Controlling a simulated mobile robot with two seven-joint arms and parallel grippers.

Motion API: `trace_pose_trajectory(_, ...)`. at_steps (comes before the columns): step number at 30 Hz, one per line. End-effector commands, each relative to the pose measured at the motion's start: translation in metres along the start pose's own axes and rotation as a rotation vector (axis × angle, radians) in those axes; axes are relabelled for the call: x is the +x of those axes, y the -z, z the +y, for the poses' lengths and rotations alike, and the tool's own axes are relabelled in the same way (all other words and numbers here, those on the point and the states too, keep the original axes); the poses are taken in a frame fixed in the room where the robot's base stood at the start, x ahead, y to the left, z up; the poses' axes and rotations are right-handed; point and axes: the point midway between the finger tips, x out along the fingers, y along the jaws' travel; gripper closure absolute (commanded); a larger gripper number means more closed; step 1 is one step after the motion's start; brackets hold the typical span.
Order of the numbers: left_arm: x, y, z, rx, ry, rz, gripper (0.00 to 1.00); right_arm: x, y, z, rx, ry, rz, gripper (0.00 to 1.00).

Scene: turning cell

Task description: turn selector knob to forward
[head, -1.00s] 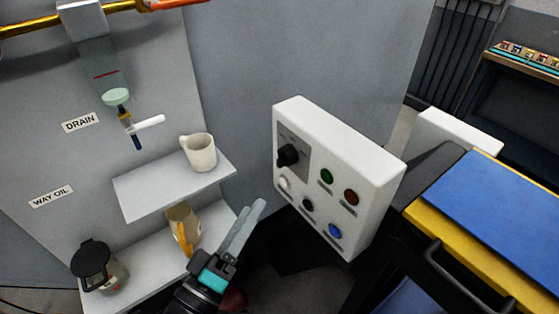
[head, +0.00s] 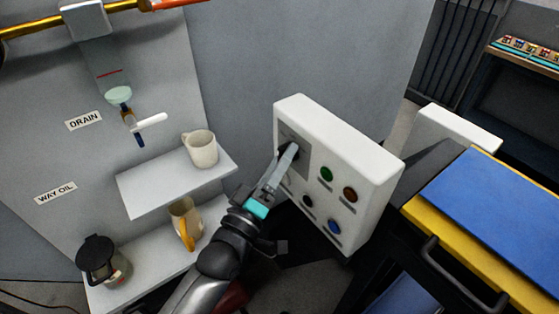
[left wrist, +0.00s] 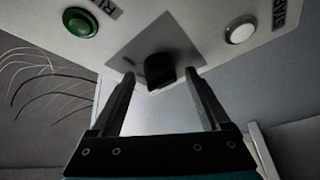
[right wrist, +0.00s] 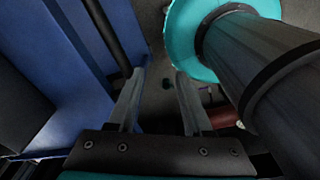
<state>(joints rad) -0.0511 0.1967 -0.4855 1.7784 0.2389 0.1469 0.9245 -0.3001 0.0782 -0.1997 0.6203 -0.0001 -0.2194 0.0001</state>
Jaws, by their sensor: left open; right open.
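The white control box (head: 370,155) carries a black selector knob on a grey plate at its upper left. In the left wrist view the knob (left wrist: 158,70) sits on the plate (left wrist: 185,42), just ahead of my open left gripper (left wrist: 160,85). One finger is on each side of it, and I cannot tell whether they touch it. In the head view my left gripper (head: 285,160) reaches up to the plate and hides most of the knob. My right gripper (right wrist: 155,85) is open and empty, away from the box.
The box also bears a green button (head: 326,174), a red-brown button (head: 350,194) and a blue button (head: 335,227). A cream mug (head: 201,150) and a jug (head: 184,222) stand on shelves at left. A blue-topped cart (head: 500,205) is at right.

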Motion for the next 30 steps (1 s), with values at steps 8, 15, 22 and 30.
trace_pose_trajectory(8, -0.0003, 0.0000, -0.0001, 0.000, 0.000, 0.000, 0.37, 0.0001, 0.0005, 0.0004, 0.001, -0.001, 0.000, 0.50)
trace_pose_trajectory(15, -0.0004, 0.0001, 0.0000, 0.000, 0.000, 0.000, 0.64, 0.0000, 0.0006, 0.0005, 0.001, -0.001, 0.000, 0.50)
trace_pose_trajectory(22, -0.0004, 0.0003, 0.0001, 0.001, 0.000, 0.001, 0.90, 0.0000, 0.0006, 0.0006, 0.001, -0.001, 0.000, 0.50)
trace_pose_trajectory(30, -0.0003, 0.0005, 0.0002, 0.002, -0.001, 0.001, 1.00, 0.0002, 0.0005, 0.0006, 0.000, -0.001, 0.000, 0.50)
